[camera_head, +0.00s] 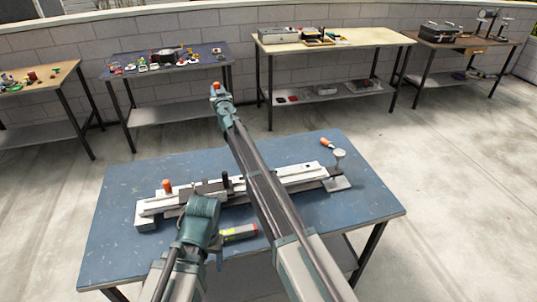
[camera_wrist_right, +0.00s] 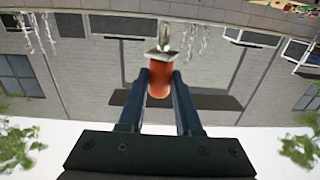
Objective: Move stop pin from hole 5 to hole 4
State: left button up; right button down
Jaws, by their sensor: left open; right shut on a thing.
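My right gripper (camera_head: 217,90) is raised high beyond the workbench, at the far end of its arm. It is shut on an orange-handled piece with a metal end; the orange part shows between the fingers in the right wrist view (camera_wrist_right: 160,80). I cannot tell surely whether this is the stop pin. The long metal rail fixture (camera_head: 155,208) lies across the blue bench, partly covered by my right arm. Its numbered holes are too small to make out. My left gripper (camera_head: 203,208) is low over the fixture's near side, open; its fingertips are hard to see.
The blue bench (camera_head: 120,235) also holds an orange upright knob (camera_head: 167,186) at the fixture's left, an orange-handled tool (camera_head: 327,143) at back right, and a grey-green block (camera_head: 238,232) in front. Other tables stand along the wall. Bare bench lies at front left and right.

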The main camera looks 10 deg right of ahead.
jog(key=s+d+f+m+h+b, duration=0.2)
jog(key=s+d+f+h+b, duration=0.1)
jog(key=s, duration=0.5)
jog(key=s+d+f+m+g+h+b, duration=0.1)
jog(key=s+d+f+m+h+b, duration=0.1)
jog(key=s+d+f+b, duration=0.4)
jog(key=s+d+f+m+h+b, duration=0.1)
jog(key=s+d+f+h+b, duration=0.2)
jog(key=s+d+f+b, duration=0.2)
jog(key=s+d+f, duration=0.1)
jog(key=s+d, duration=0.2)
jog(key=s, duration=0.3)
jog(key=shift+s+d+f+m+g+h, duration=0.15)
jog(key=shift+d+f+m+g+h, duration=0.15)
jog(key=shift+f+m+h, duration=0.1)
jog(key=shift+f, duration=0.15)
jog(key=shift+f+b, duration=3.6)
jog(key=shift+b, duration=0.3)
jog(key=c, duration=0.5)
grip_release()
jog(key=shift+a, duration=0.1)
